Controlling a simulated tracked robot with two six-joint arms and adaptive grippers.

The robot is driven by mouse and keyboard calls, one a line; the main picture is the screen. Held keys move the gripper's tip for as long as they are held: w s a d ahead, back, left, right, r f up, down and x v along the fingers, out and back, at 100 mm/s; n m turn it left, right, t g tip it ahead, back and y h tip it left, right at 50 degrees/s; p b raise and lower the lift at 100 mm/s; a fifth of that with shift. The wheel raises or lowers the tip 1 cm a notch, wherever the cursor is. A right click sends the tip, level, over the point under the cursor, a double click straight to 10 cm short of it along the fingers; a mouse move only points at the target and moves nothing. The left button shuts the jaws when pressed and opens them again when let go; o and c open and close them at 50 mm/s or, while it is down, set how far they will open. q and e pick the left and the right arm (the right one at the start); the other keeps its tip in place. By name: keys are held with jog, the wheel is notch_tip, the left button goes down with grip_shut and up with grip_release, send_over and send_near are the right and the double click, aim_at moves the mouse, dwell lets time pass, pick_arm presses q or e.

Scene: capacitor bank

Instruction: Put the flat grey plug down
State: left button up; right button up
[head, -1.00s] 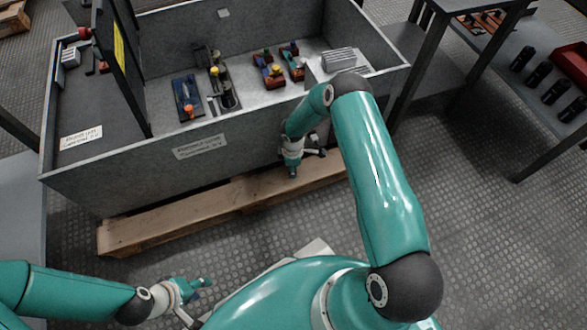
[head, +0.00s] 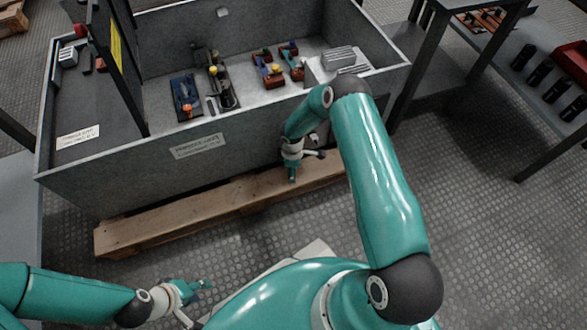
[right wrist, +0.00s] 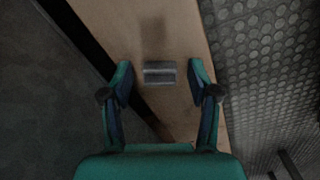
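A flat grey plug (right wrist: 159,73) shows in the right wrist view, over the wooden beam (right wrist: 172,110). It is between the fingertips of my right gripper (right wrist: 160,72), with a gap on both sides. That gripper is open. I cannot tell whether the plug touches the wood. In the head view my right gripper (head: 292,172) points down at the beam (head: 200,214) in front of the grey bin, and the plug cannot be made out there. My left gripper (head: 196,288) is low at the left above the floor, and its finger gap is unclear.
The grey bin (head: 120,172) has a front wall close behind the right gripper. It holds a blue block (head: 186,98), dark red blocks (head: 268,72) and a grey ribbed block (head: 338,58). A dark table (head: 540,140) stands at the right. Patterned floor is free in front.

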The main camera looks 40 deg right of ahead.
jog(key=shift+r+p, duration=0.6)
jog(key=shift+p, duration=0.1)
notch_tip(320, 180, up, 12)
jog(key=f+p, duration=0.1)
jog(key=p, duration=0.3)
jog(key=s+a+r+m+y, duration=0.1)
jog(key=s+a+m+y, duration=0.15)
jog(key=s+a, duration=0.35)
jog(key=s+a+r+m+y, duration=0.1)
jog(key=s+a+m, duration=0.3)
jog(key=a, duration=0.5)
jog(key=s+a+r+m, duration=0.2)
jog(key=s+m, duration=0.4)
jog(key=s, duration=0.4)
jog(key=shift+a+r+t, duration=0.2)
jog(key=shift+a+t, duration=0.1)
jog(key=shift+a, duration=0.5)
jog(key=shift+m+y, duration=0.25)
notch_tip(320, 180, up, 32)
jog(key=p, duration=3.2)
